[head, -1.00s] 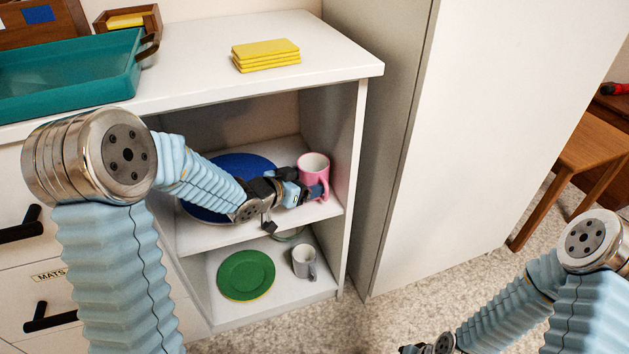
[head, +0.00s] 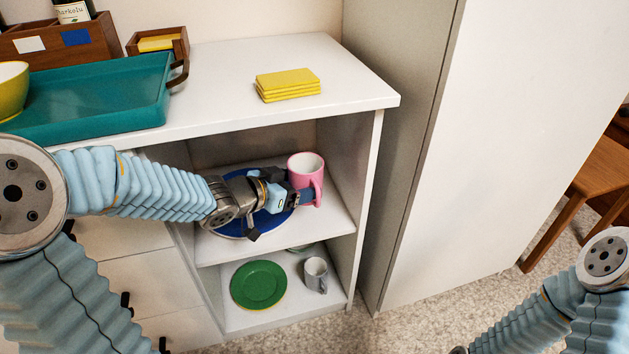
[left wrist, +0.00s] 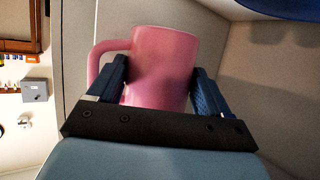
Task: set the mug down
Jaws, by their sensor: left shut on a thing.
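The pink mug (head: 301,166) is upright inside the hutch's upper compartment, at the right side of the shelf (head: 336,224). My left gripper (head: 306,195) reaches in from the left and is shut on it. In the left wrist view the mug (left wrist: 165,65) sits between the two fingers (left wrist: 158,88), with its handle to the left. I cannot tell whether the mug's base touches the shelf. My right gripper is out of view; only part of that arm shows at the lower right.
A blue plate (head: 232,232) lies on the same shelf, partly behind my left gripper. Below are a green plate (head: 258,285) and a grey mug (head: 315,273). Yellow sponge-like slabs (head: 288,84) and a teal tray (head: 100,100) stand on the top. The hutch's right wall is close to the mug.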

